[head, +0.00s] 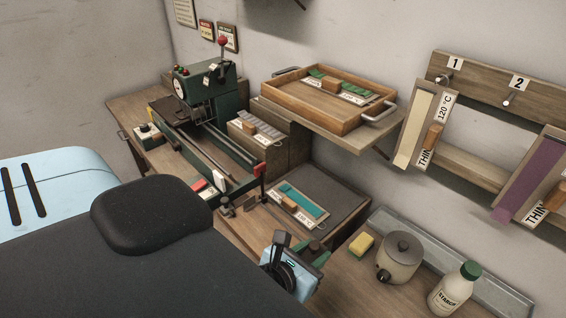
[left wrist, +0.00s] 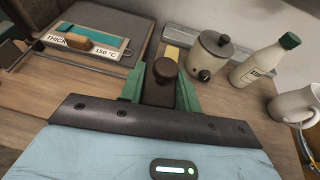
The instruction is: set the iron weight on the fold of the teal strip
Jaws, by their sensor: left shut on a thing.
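The teal strip (head: 304,201) lies on a pale board with a wooden block and a paper label, on the dark mat. It also shows at the upper left of the left wrist view (left wrist: 110,40), where the label reads "THICK" and "150 °C". Its fold is too small to make out. My left gripper (head: 300,246) is in front of the mat, nearer the camera than the strip. In the left wrist view its green fingers (left wrist: 160,90) are shut on a dark knobbed piece, seemingly the iron weight (left wrist: 164,71). My right gripper is not in view.
A yellow sponge (head: 361,244), a lidded pot (head: 399,260) and a green-capped bottle (head: 454,289) stand right of the gripper. A white jug (left wrist: 294,104) is further right. A dark green machine (head: 208,92) and a wooden tray (head: 300,102) are behind. A thin rod (left wrist: 85,70) crosses before the mat.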

